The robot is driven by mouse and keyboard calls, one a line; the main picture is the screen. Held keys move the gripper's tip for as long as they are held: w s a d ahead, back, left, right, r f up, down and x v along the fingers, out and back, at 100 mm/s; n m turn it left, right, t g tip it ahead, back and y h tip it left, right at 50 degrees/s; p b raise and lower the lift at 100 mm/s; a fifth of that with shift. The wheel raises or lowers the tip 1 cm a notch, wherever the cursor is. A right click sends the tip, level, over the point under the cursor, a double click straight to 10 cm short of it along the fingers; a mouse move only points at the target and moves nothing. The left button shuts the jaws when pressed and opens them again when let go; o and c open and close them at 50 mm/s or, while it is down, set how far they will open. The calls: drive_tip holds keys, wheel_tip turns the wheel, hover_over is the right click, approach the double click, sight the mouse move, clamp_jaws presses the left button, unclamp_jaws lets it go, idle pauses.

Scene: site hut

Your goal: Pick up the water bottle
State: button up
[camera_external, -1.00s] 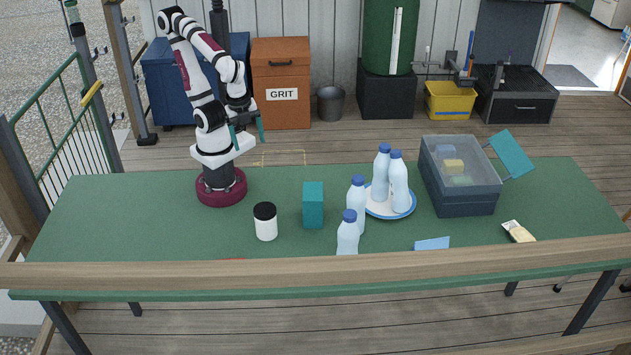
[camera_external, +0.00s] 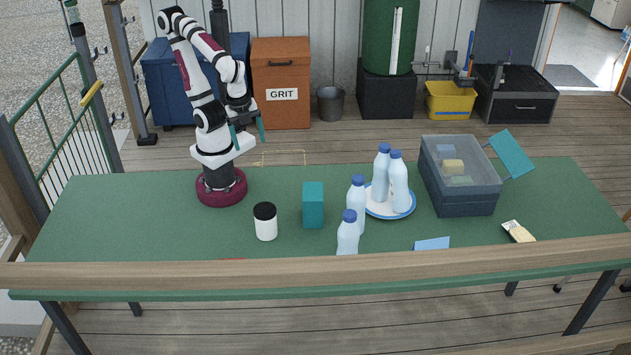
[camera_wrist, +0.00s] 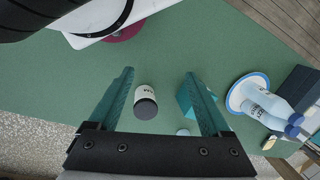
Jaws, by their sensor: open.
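Two pale blue water bottles with blue caps, a left one (camera_external: 380,178) and a right one (camera_external: 399,185), stand on a white plate with a blue rim (camera_external: 374,211). Two similar bottles stand on the green table, one left of the plate (camera_external: 357,207) and one nearer the front rail (camera_external: 347,236), its base partly hidden by the rail. In the wrist view, bottles (camera_wrist: 262,100) show right of my fingers. My gripper (camera_external: 247,130) is open and empty, raised near my base, well left of the bottles. Its teal fingers (camera_wrist: 160,76) also show in the wrist view.
A white jar with a black lid (camera_external: 266,224) and a teal block (camera_external: 313,205) stand between my base and the bottles. A lidded grey bin (camera_external: 460,190) stands right of the plate. A light blue card (camera_external: 432,244) and a small packet (camera_external: 518,232) lie at front right.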

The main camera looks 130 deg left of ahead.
idle(0.4)
drive_tip(key=shift+o, duration=1.4)
drive_tip(key=w+a+r, duration=0.2)
drive_tip(key=w+a, duration=0.1)
drive_tip(key=w, duration=0.4)
drive_tip(key=w+a+r+m, duration=0.1)
drive_tip(key=w+a+r, duration=0.25)
drive_tip(key=w, duration=0.35)
drive_tip(key=w+a+r, duration=0.2)
drive_tip(key=w+a, duration=0.1)
drive_tip(key=w, duration=0.5)
drive_tip(key=m+t, duration=0.1)
drive_tip(key=m, duration=0.1)
hover_over(398, 173)
drive_tip(key=s, duration=0.3)
wheel_tip(398, 173, down, 4)
drive_tip(key=shift+t, duration=0.3)
drive_tip(key=f, duration=0.5)
drive_tip(key=w+a+f, duration=0.1)
drive_tip(key=f, duration=0.4)
drive_tip(key=a+f, duration=0.1)
drive_tip(key=f, duration=0.4)
drive_tip(key=shift+w+a+f, duration=0.1)
drive_tip(key=shift+w+a, duration=0.1)
drive_tip(key=shift+w, duration=0.1)
